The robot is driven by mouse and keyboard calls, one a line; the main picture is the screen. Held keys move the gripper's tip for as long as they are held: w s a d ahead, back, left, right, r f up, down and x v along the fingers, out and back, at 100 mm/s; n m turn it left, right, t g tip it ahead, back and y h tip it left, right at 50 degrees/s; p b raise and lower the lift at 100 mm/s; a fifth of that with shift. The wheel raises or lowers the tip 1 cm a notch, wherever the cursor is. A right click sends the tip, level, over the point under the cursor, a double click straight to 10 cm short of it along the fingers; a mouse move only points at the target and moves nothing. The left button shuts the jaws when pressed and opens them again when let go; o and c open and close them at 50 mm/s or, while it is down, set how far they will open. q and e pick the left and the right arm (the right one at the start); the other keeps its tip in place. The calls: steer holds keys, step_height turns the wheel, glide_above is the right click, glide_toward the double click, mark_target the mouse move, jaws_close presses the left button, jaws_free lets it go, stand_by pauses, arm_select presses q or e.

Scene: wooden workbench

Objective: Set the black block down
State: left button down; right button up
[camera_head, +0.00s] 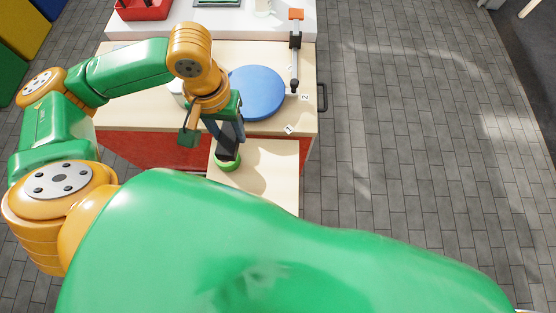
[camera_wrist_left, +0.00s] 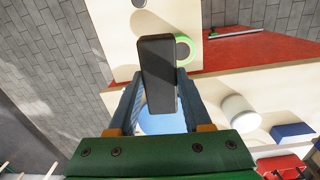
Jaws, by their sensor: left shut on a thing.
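The black block (camera_head: 226,152) is in my left gripper (camera_head: 230,134), which points down over the light wooden board at the bench front. In the left wrist view the black block (camera_wrist_left: 158,62) is long and dark, clamped between the two blue-grey fingers of the left gripper (camera_wrist_left: 158,88). A green ring (camera_head: 228,164) shows at the block's lower end in the head view. In the left wrist view the green ring (camera_wrist_left: 186,50) lies partly behind the block's side. I cannot tell whether the block touches the board or the ring. My right gripper is not in view.
A round blue disc (camera_head: 258,94) lies on the bench behind the gripper. A white cylinder (camera_wrist_left: 240,111) stands on the bench. The front board (camera_head: 268,178) is clear right of the ring.

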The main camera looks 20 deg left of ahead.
arm_select(q)
steer(key=s+a+f+n, duration=0.1)
steer(key=s+a+f, duration=0.1)
steer(key=s+f, duration=0.2)
steer(key=b, duration=0.8)
glide_above(278, 165)
step_height(278, 165, down, 11)
steer(key=shift+r, duration=0.1)
step_height(278, 165, down, 2)
steer(key=shift+f, duration=0.25)
steer(key=shift+c, duration=1.7)
jaws_free()
